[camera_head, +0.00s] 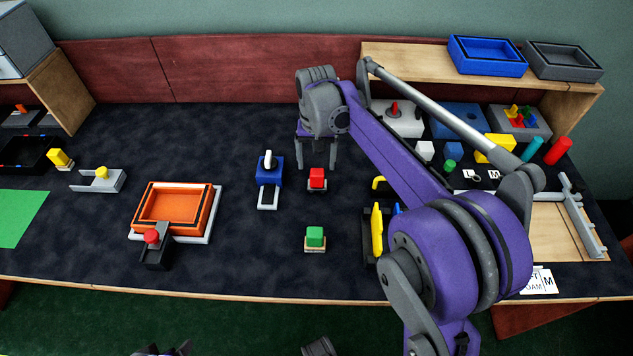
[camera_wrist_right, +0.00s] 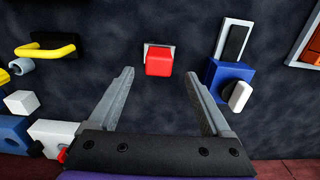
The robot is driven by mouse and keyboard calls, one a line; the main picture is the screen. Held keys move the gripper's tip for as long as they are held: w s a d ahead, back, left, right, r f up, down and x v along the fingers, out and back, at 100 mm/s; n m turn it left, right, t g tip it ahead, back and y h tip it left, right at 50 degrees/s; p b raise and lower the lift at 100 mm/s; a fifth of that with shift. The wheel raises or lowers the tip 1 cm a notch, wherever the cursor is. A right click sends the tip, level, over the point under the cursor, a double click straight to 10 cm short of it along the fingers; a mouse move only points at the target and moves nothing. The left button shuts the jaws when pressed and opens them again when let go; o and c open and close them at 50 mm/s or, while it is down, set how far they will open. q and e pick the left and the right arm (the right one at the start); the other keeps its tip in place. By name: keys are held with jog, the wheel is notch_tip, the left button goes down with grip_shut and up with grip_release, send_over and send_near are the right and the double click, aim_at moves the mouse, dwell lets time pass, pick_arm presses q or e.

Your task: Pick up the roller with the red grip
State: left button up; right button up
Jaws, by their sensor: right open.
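A small block with a red grip (camera_head: 317,179) on a pale grey base stands on the dark table, near the middle. It also shows in the right wrist view (camera_wrist_right: 158,62), just beyond the fingertips. A dark tool with a round red knob (camera_head: 152,237) stands at the front left beside the orange tray. I cannot tell from its shape which red-topped thing is the roller. My right gripper (camera_head: 317,163) is open and empty, pointing down just behind the red-topped block, which lines up with the gap between its fingers. My left gripper cannot be made out.
A blue tool with a white knob (camera_head: 268,170) stands left of my right gripper. A green-topped block (camera_head: 315,237) is nearer the front. The orange tray (camera_head: 217,200) is further left. A yellow-handled tool (camera_head: 377,235) stands to the right, partly behind my arm.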

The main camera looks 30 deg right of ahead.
aim_at(317, 172)
jog(key=f, duration=0.3)
jog(key=f+b, duration=0.1)
jog(key=f, duration=0.1)
jog(key=shift+s, duration=0.25)
jog(key=shift+r, duration=0.1)
grip_shut()
